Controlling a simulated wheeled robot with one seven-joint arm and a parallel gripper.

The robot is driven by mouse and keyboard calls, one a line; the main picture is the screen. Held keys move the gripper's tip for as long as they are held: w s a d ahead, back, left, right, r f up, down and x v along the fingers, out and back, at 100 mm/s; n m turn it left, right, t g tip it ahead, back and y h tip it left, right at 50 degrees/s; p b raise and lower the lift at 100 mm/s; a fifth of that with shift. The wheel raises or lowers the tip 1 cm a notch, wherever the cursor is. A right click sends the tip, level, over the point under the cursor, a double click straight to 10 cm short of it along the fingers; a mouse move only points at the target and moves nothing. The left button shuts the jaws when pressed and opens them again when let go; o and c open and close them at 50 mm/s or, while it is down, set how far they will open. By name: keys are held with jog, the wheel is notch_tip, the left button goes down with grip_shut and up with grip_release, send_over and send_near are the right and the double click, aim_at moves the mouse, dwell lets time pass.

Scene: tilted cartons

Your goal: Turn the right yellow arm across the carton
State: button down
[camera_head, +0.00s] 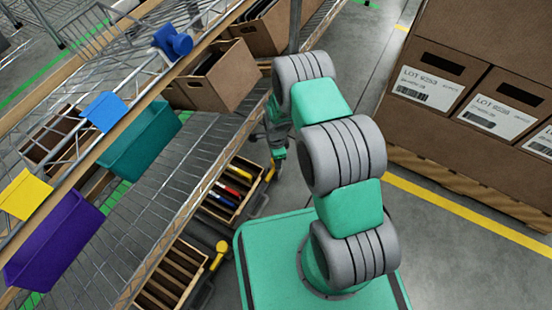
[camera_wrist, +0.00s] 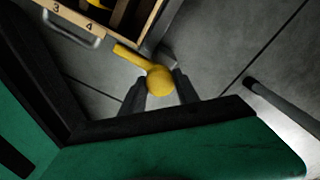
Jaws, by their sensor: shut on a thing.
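The right yellow arm (camera_wrist: 130,55) shows in the wrist view as a short bar ending in a round knob (camera_wrist: 159,82). My gripper (camera_wrist: 160,84) has its dark fingers on either side of the knob and is shut on it. In the head view a bit of this yellow arm (camera_head: 270,173) shows beside my gripper (camera_head: 276,165), at the right end of the open wooden carton (camera_head: 243,212). The bar points toward the carton's corner in the wrist view; the carton (camera_wrist: 148,28) bears the numbers 3 and 4. Another yellow arm (camera_head: 221,248) stands at the carton's left end.
The carton holds coloured items in slots. A second slotted wooden carton (camera_head: 205,262) lies nearer. The wire shelf (camera_head: 165,165) runs above on the left, with a teal bin (camera_head: 140,145) and a purple bin (camera_head: 55,240). Large cardboard boxes (camera_head: 440,60) stand right.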

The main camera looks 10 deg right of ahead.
jog(key=c, duration=0.9)
grip_release()
notch_tip(320, 180, up, 8)
jog(key=p, duration=0.3)
jog(key=shift+f, duration=0.1)
notch_tip(320, 180, up, 39)
jog(key=d+n+t+p, duration=0.1)
jog(key=n+p, duration=0.6)
jog(key=p, duration=1)
jog(key=s+r+n+p, duration=0.3)
jog(key=s+r+p, duration=0.2)
jog(key=r, duration=0.6)
jog(key=s+d+r+n+t+p, duration=0.1)
jog(key=s+r+n+p, duration=0.3)
jog(key=r+p, duration=0.3)
jog(key=s+r+n+t+p, duration=0.1)
jog(key=s+r+n+p, duration=0.2)
jog(key=r, duration=1.3)
jog(key=s+p, duration=0.3)
jog(key=shift+s+d+n, duration=0.3)
